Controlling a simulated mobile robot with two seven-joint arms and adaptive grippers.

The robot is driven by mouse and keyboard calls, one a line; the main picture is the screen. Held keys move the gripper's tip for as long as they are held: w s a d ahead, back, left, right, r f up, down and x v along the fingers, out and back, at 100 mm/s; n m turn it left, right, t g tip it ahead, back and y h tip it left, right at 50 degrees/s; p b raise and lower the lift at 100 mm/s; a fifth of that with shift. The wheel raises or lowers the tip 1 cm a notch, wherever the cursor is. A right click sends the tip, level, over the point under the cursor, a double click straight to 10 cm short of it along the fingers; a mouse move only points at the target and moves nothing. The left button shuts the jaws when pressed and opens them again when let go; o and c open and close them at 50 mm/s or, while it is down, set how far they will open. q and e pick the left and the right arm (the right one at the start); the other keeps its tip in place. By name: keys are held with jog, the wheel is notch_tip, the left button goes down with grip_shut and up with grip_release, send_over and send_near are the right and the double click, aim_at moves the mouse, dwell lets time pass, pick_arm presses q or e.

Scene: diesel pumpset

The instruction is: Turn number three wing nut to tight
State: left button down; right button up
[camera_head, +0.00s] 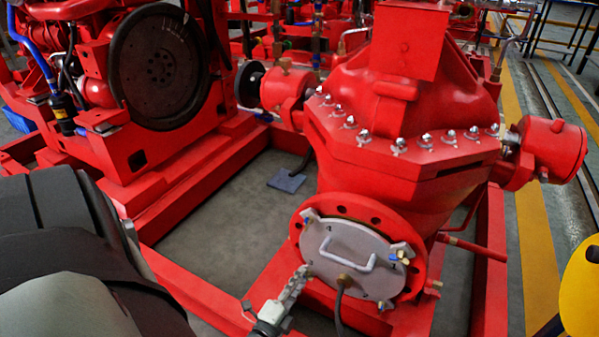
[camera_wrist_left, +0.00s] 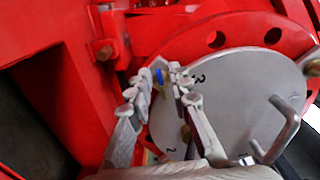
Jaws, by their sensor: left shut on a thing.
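A round grey cover plate (camera_head: 335,238) with a bent handle sits on the red pump flange; it also shows in the wrist view (camera_wrist_left: 235,95). A stamped 3 is readable on the plate beside the number three wing nut (camera_wrist_left: 160,78), which has a blue mark. My left gripper (camera_head: 299,277) reaches the plate's lower left edge. In the wrist view its fingers (camera_wrist_left: 165,88) are shut on that wing nut, one on each side, partly hiding it. In the head view the gripper hides this nut. My right gripper is not in view.
Other wing nuts sit at the plate's upper left (camera_head: 310,214) and right (camera_head: 402,253). The handle (camera_head: 348,264) sticks out from the plate. A dark hose (camera_head: 339,305) hangs below it. Red base rails (camera_head: 195,185) surround the pump, with bare floor between them.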

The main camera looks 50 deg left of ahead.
pick_arm(q)
jog(key=shift+m, duration=0.3)
dwell(0.4)
jog(key=c, duration=1.7)
grip_release()
jog(key=shift+v, duration=3.7)
